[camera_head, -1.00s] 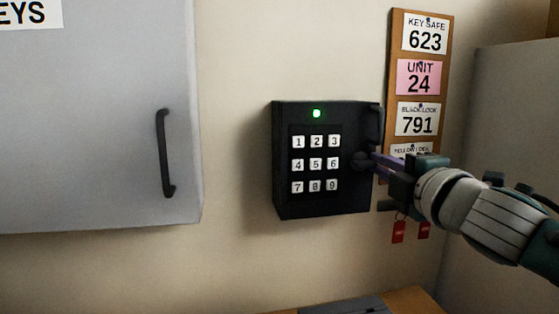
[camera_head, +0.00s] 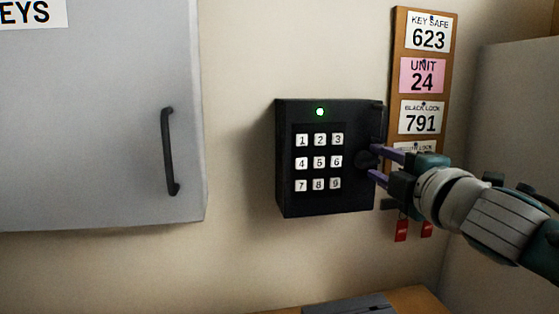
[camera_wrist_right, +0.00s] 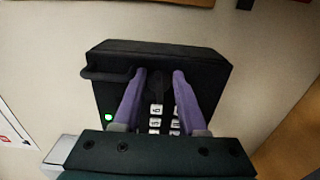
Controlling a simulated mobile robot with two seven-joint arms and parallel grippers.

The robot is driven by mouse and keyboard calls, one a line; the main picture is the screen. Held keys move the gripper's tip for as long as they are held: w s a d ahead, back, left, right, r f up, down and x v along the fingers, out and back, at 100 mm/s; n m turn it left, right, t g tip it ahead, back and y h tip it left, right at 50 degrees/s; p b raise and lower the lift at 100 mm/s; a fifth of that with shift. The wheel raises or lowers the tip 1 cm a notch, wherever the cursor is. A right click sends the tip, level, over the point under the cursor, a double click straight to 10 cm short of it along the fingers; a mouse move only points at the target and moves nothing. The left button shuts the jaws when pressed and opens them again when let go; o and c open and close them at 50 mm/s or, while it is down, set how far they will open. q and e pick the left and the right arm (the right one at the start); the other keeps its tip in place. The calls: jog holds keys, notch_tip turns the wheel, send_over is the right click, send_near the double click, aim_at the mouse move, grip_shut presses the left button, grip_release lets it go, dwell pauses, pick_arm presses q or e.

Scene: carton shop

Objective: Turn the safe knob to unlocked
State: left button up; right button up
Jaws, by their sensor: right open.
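The black safe (camera_head: 325,205) is fixed to the wall, with a white number keypad (camera_head: 318,161) and a lit green light (camera_head: 320,112) on its front. Its dark knob (camera_head: 366,160) sticks out right of the keypad. My right gripper (camera_head: 377,163) has its purple fingers spread open, one above and one below the knob in the head view. In the right wrist view the knob (camera_wrist_right: 156,86) shows dark between the two fingers (camera_wrist_right: 159,73), with gaps visible beside it. Its lock marking cannot be read. My left gripper is not in view.
A grey cabinet (camera_head: 90,130) with a dark handle (camera_head: 168,150) is on the left. A board with number cards (camera_head: 428,33) hangs right of the safe, behind my right gripper. Red key tags (camera_head: 401,230) hang below it. The wall between cabinet and safe is clear.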

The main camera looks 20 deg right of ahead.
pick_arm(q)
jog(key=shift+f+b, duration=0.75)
pick_arm(e)
jog(key=v, duration=1)
